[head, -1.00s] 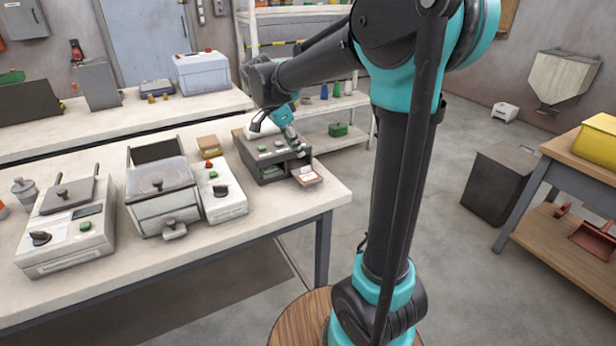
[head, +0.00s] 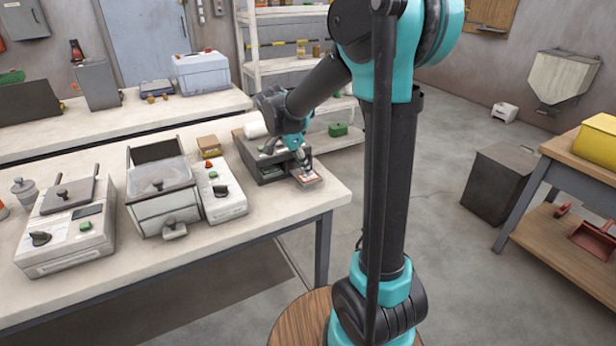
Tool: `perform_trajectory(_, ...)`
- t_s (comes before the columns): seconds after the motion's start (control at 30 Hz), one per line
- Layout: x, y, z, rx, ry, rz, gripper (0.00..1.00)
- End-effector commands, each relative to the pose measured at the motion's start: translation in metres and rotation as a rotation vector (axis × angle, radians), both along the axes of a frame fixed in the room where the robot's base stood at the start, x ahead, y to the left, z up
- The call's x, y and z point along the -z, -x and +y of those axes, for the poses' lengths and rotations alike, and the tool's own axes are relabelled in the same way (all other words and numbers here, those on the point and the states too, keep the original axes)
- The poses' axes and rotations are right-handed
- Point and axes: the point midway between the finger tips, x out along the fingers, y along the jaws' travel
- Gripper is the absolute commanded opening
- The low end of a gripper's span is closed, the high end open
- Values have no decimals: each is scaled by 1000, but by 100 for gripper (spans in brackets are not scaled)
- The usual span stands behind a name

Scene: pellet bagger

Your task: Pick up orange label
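A small white label with orange on it (head: 309,178) lies on the short tray that juts from the front right of a dark grey label machine (head: 256,172) on the white workbench. My gripper (head: 304,165) points down right over this tray, with its fingertips at or just above the label. It is small in the picture, so I cannot tell whether the fingers touch the label or how far apart they are. My wrist hides part of the machine's top, and the fingers partly hide the label's back edge.
A white control box (head: 220,190) and a clear-lidded hopper unit (head: 161,188) stand to the left on the bench. A white roll (head: 256,125) sits behind the machine. The bench's right front corner (head: 333,197) is clear.

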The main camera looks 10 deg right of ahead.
Motion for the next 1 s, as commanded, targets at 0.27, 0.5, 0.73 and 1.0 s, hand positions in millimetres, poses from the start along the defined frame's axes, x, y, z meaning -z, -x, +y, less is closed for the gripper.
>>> perform_trajectory(0.27,0,0,0,0,0,0,0)
perform_trajectory(0.5,0,0,0,0,0,0,0)
perform_trajectory(0.73,-5,0,0,0,0,0,0)
perform_trajectory(1.0,-43,1,0,0,0,0,0)
